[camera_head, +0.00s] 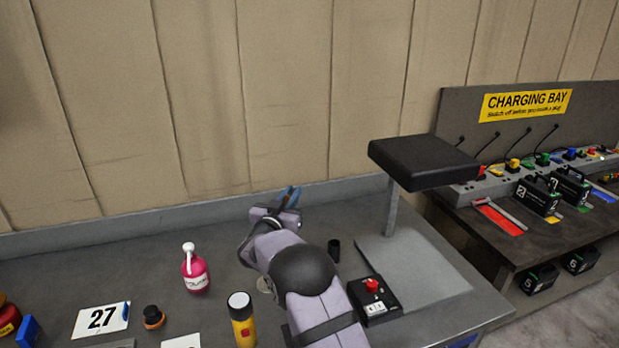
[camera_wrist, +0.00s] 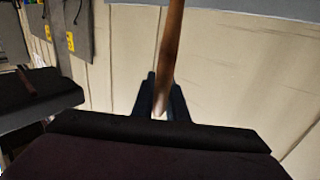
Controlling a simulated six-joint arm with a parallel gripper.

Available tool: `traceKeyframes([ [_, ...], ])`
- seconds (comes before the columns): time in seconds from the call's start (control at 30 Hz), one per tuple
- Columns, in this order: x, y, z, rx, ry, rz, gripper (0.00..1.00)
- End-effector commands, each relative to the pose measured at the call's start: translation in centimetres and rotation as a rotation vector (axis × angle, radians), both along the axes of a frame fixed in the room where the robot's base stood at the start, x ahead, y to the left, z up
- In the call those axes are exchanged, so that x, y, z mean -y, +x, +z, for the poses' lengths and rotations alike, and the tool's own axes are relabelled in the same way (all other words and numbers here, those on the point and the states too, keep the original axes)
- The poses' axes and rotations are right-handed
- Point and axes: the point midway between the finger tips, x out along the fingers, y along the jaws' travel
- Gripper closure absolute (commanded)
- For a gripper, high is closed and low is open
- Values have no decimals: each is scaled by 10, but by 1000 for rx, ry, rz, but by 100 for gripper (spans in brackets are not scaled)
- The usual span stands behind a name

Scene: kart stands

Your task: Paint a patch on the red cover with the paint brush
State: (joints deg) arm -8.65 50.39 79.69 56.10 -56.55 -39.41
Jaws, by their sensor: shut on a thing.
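My gripper (camera_head: 284,200) is raised above the back of the grey bench, seen past my own arm. In the wrist view my gripper (camera_wrist: 160,98) is shut on a slim brown wooden handle, which I take to be the paint brush (camera_wrist: 172,45). The handle runs up out of that view, with a pale part between the dark fingers. The bristles cannot be made out. A flat red panel (camera_head: 500,221) lies on the dark table at the right, well away from my gripper; I cannot tell for sure that it is the red cover.
A black pad on a post (camera_head: 424,160) stands right of my arm. A pink bottle (camera_head: 195,270), a yellow torch (camera_head: 242,322), a black box with a red knob (camera_head: 373,300) and a "27" card (camera_head: 101,319) are on the bench. The charging bay (camera_head: 525,103) stands right.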

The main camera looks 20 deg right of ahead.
Motion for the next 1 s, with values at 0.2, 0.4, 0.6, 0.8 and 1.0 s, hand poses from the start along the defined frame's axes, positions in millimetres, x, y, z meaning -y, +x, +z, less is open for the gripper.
traceKeyframes([
  [0.2,15,-20,-6,1,0,-99,100],
  [0.4,27,-31,4,1,2,-162,100],
  [0.6,29,-33,6,-1,0,-172,100],
  [0.8,28,-33,0,-1,0,-171,100],
  [1.0,28,-33,-15,-1,0,-171,100],
])
